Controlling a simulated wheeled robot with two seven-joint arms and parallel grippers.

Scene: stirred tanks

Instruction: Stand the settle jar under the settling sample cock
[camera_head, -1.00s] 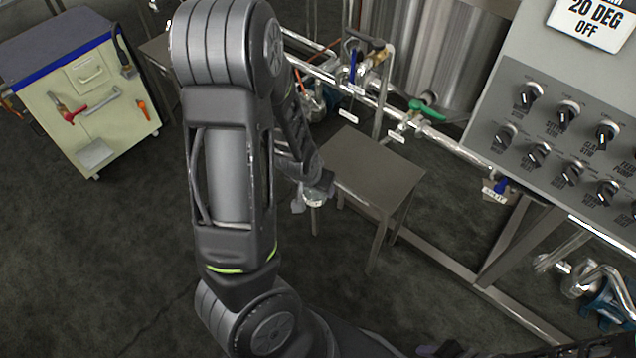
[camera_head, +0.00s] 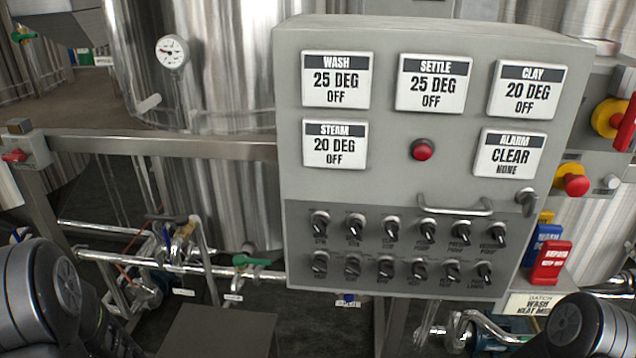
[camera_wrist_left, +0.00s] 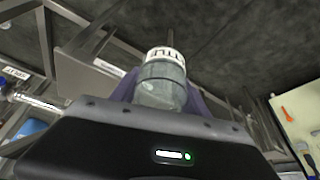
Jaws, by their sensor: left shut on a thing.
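The settle jar (camera_wrist_left: 162,88) shows in the left wrist view, a clear jar with a white, lettered top band. My left gripper (camera_wrist_left: 163,95) is shut on it, with a purple finger on each side. In the head view only the left arm shows at the lower left; gripper and jar are out of frame. A valve with a green handle (camera_head: 252,261) and a brass valve (camera_head: 184,231) sit on the pipework at lower left. Their tags are too small to read, so I cannot tell which is the settling sample cock. My right gripper is out of view.
A grey stand top (camera_head: 220,335) lies below the pipes. The control panel (camera_head: 400,180) fills the middle, with displays and several knobs. A steel rail (camera_head: 160,146) crosses at left before a tank (camera_head: 215,60). In the wrist view a tool cart (camera_wrist_left: 298,115) stands at right.

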